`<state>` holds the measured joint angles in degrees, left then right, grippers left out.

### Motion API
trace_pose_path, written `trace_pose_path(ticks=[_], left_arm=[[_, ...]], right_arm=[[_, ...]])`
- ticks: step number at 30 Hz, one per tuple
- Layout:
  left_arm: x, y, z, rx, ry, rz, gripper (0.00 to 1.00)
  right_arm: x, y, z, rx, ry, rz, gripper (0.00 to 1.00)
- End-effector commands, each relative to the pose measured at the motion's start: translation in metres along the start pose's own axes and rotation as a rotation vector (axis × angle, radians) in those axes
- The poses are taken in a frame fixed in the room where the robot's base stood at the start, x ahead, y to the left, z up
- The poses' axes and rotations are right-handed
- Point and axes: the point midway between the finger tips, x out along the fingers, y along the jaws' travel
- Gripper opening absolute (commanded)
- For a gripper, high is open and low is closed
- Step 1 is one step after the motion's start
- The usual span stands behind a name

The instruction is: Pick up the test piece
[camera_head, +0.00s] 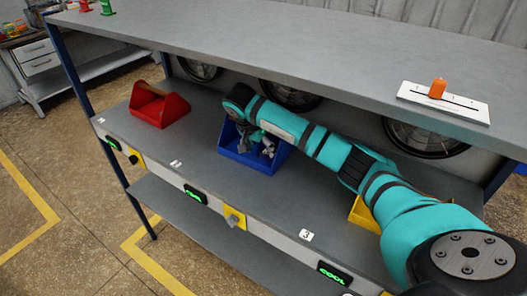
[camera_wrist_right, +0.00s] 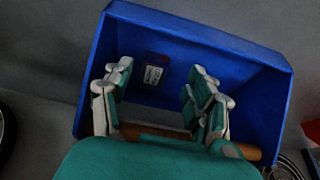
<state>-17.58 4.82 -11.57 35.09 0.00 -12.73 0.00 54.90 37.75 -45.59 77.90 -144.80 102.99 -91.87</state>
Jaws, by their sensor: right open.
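A small dark block with a white label, which looks like the test piece (camera_wrist_right: 153,74), sits inside the blue bin (camera_wrist_right: 235,75) near its back wall in the right wrist view. The blue bin (camera_head: 230,152) stands on the middle shelf in the head view, where the block cannot be seen. My right gripper (camera_head: 256,149) reaches into the bin's opening from above. In the wrist view its fingers (camera_wrist_right: 160,92) are spread apart, one on each side of the block's line, with nothing between them. My left gripper is not in view.
A red bin (camera_head: 171,111) stands left on the same shelf (camera_head: 190,153), and a yellow bin (camera_head: 363,214) stands right, partly behind my arm. The upper shelf (camera_head: 300,45) overhangs behind and carries a white plate (camera_head: 460,106) with an orange knob. A brown bar (camera_wrist_right: 247,151) crosses the blue bin's near side.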

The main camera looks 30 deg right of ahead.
Motion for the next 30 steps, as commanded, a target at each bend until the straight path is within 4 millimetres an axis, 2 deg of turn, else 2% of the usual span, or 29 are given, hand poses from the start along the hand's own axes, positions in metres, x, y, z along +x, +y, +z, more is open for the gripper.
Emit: trace_pose_path(ticks=[1, 6, 13, 26, 30], left_arm=[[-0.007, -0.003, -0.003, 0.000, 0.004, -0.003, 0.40], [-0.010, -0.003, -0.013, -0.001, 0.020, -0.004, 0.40], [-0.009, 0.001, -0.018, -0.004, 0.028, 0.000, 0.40], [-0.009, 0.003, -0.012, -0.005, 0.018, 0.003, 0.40], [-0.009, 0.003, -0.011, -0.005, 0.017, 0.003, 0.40]], right_arm=[[0.005, 0.001, 0.000, 0.000, -0.004, 0.003, 0.58], [0.022, 0.000, 0.001, -0.001, -0.002, 0.000, 0.58], [0.025, 0.000, 0.001, -0.001, -0.001, -0.002, 0.58], [0.025, 0.000, 0.001, -0.001, -0.002, 0.000, 0.01], [0.024, 0.000, 0.001, -0.001, -0.001, -0.001, 0.00]])
